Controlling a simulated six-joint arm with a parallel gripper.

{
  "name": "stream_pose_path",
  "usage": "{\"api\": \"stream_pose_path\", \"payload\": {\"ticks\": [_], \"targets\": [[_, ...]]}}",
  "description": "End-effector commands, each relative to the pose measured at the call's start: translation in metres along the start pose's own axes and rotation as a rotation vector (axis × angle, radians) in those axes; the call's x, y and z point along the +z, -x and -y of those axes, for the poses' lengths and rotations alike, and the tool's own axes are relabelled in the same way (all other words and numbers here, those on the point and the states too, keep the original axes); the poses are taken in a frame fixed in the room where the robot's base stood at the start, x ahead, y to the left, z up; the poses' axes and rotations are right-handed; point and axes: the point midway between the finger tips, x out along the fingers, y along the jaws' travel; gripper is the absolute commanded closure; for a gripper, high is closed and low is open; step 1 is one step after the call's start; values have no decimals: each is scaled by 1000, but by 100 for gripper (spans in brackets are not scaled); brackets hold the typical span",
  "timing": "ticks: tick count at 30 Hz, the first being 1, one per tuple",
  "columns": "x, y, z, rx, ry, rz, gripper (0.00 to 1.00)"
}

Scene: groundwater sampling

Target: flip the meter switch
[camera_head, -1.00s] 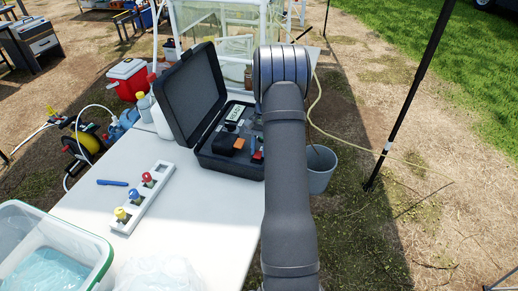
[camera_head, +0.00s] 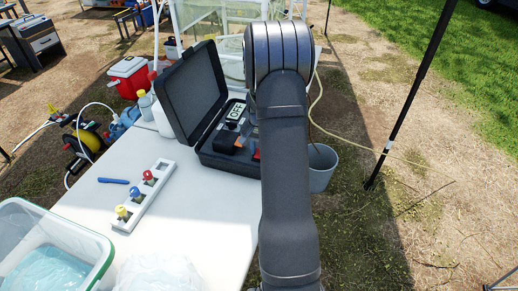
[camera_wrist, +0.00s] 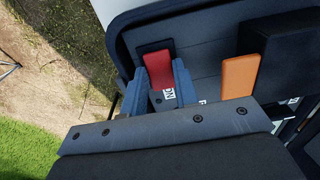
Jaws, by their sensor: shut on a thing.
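The meter's black case (camera_head: 192,92) stands open on the white table, its lid tilted up to the left. Inside are a small display (camera_head: 235,111) and a black block with an orange face, which also shows in the wrist view as an orange panel (camera_wrist: 239,76). The red meter switch (camera_wrist: 159,68) stands in the case beside a white lettered label (camera_wrist: 169,94). My gripper (camera_wrist: 160,80) has its blue-grey fingers on either side of the switch and is shut on it. In the head view my arm hides the gripper and the case's right part.
A clear bin (camera_head: 104,262) with a green rim is at the front left. A grey bucket (camera_head: 321,172) stands right of the table. The table's middle is clear.

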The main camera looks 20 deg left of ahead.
Motion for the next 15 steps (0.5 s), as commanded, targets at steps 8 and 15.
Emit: {"api": "stream_pose_path", "payload": {"ticks": [8, 15], "targets": [[-1, 0, 0, 0, 0, -1, 64], [0, 1, 0, 0, 0, 0, 64]]}}
